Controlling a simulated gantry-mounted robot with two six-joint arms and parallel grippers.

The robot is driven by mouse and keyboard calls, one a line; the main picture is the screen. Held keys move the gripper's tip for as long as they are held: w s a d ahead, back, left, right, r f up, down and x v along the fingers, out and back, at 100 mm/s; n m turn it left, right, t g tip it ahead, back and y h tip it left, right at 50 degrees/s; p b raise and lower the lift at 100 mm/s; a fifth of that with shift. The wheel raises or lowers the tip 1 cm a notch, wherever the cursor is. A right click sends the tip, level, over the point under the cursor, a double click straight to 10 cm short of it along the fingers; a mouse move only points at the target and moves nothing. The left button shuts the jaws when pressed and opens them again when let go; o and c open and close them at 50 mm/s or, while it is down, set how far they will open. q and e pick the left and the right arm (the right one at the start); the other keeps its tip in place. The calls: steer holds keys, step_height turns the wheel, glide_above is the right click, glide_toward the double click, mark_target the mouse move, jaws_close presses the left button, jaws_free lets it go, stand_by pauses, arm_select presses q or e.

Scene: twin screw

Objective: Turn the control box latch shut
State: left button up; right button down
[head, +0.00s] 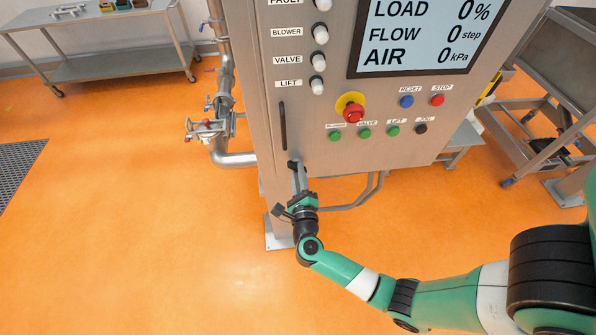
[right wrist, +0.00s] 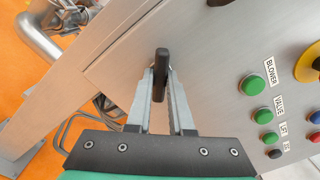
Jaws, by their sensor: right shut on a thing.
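The control box (head: 330,165) is a grey metal cabinet with a screen and buttons. Its latch (right wrist: 162,62) is a small black lever low on the panel's left side, also seen in the head view (head: 292,164). My right gripper (right wrist: 161,88) is shut on the latch, with one finger on each side of it; in the head view the gripper (head: 298,176) reaches up to the latch from below. In the right wrist view the lever points nearly straight along the fingers. The fingers hide part of its sides. My left gripper is in neither view.
A long black door handle (head: 283,126) is above the latch. Green buttons (head: 364,133) and a red emergency stop (head: 353,110) are to the right. Steel pipes with valves (head: 207,128) stand left of the box. The orange floor (head: 150,240) in front is clear.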

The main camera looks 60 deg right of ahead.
steer(key=shift+n+p, duration=3.05)
steer(key=shift+n, duration=1.15)
steer(key=c, duration=0.8)
jaws_free()
steer(key=v, duration=1.1)
steer(key=shift+a, duration=0.3)
steer(key=shift+s, duration=0.1)
